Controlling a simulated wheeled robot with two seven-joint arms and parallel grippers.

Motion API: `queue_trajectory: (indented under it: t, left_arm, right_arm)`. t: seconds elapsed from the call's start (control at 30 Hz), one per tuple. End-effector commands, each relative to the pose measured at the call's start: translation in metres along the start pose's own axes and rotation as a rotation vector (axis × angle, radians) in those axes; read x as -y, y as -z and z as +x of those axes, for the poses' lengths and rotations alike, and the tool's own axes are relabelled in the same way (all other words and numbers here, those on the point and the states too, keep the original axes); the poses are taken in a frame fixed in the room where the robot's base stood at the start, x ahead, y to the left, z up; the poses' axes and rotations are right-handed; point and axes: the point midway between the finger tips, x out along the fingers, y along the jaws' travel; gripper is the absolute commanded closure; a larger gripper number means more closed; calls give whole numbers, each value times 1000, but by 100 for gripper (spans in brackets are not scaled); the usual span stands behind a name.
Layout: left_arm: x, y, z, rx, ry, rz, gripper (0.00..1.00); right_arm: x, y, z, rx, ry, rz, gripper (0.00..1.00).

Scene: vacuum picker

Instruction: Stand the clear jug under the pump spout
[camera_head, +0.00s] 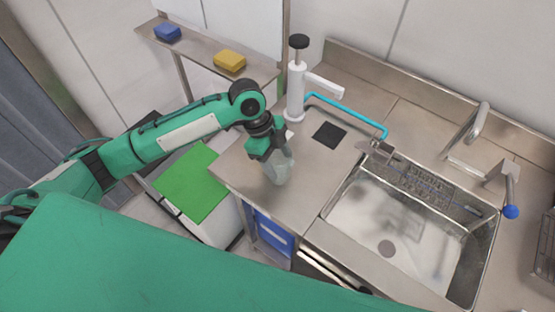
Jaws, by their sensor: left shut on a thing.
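The clear jug (277,172) is in my left gripper (272,153), over the front left part of the steel counter. The gripper is shut on it and hides its upper part. The jug looks about upright; I cannot tell whether its base touches the counter. The white pump (296,88) with a black knob stands behind the jug at the back of the counter. Its white spout (324,85) points right. A black square pad (329,135) lies on the counter to the right of the jug, in front of the spout. My right gripper is not in view.
A blue hose (350,108) runs from the pump toward the sink (400,225) on the right. A shelf (200,60) at the back left bears a blue sponge (167,32) and a yellow sponge (230,61). A green board (193,182) lies left of the counter.

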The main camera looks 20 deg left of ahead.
Motion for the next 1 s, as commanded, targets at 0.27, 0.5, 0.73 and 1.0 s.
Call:
queue_trajectory:
  t: [0.27, 0.5, 0.73, 1.0]
  left_arm:
    - [0, -5, 13, 0, 2, 1, 62]
    - [0, -6, 15, 0, 1, 0, 28]
    - [0, -6, 15, 0, 1, 0, 17]
    - [1, -6, 1, 0, 4, 2, 17]
  right_arm:
    - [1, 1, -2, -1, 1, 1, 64]
    - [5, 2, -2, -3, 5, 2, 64]
    - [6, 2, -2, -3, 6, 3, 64]
    - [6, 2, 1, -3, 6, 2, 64]
